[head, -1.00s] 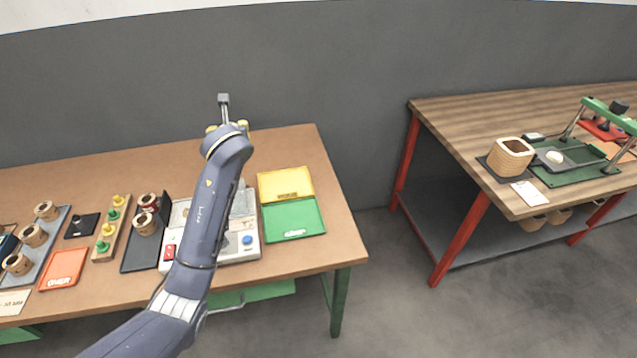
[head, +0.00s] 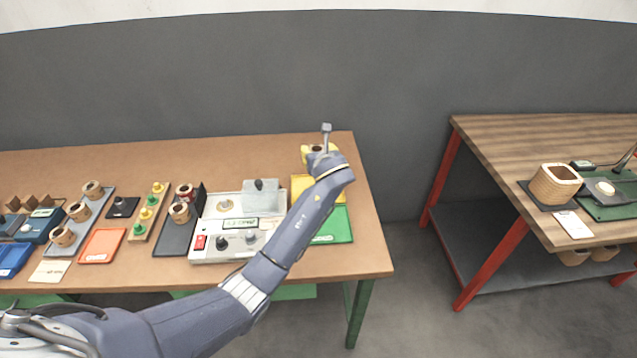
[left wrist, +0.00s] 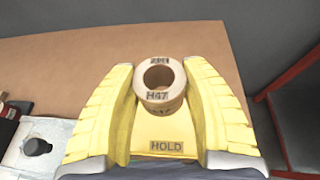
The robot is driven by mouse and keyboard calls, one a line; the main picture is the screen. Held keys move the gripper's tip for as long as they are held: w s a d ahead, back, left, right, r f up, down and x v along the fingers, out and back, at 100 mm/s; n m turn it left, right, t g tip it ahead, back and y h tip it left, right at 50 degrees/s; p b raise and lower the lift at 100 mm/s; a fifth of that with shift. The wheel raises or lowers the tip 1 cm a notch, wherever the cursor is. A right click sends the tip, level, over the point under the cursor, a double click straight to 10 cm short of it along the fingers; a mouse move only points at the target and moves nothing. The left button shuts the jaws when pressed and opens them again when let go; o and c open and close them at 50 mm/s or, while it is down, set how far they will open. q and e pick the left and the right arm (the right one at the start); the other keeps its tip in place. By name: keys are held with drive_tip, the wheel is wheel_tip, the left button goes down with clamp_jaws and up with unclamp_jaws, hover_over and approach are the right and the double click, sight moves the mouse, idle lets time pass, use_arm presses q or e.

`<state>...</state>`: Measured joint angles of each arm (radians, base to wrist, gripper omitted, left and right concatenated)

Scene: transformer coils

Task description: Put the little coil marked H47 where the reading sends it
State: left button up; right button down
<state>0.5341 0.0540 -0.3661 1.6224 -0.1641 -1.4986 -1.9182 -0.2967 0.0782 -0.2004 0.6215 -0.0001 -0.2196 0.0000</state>
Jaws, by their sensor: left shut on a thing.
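The little coil marked H47 (left wrist: 159,83) is pale with a dark round hole, and its label shows in the left wrist view. My left gripper (left wrist: 160,95) is shut on it between its yellow fingers. In the head view my left gripper (head: 316,149) is over the back of the yellow tray (head: 300,184), whose HOLD label (left wrist: 166,146) shows below the coil. The green tray (head: 338,227) is in front of it, partly behind my arm. The white meter (head: 210,253) stands to the left; its display (head: 240,224) is too small to read surely. My right gripper is out of view.
An orange tray (head: 102,245), a peg board (head: 150,212) and a dark tray with coils (head: 172,240) are left of the meter. A grey rack (head: 82,222) holds several coils. A second table (head: 520,150) stands right, across a gap.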

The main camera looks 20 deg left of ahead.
use_arm(q)
wheel_tip(320, 180, down, 12)
drive_tip(key=shift+f, duration=0.15)
idle(0.6)
drive_tip(key=o, duration=1.3)
drive_tip(key=shift+f, duration=0.15)
drive_tip(key=shift+o, duration=0.2)
drive_tip(key=shift+r, duration=0.2)
drive_tip(key=v, duration=1.2)
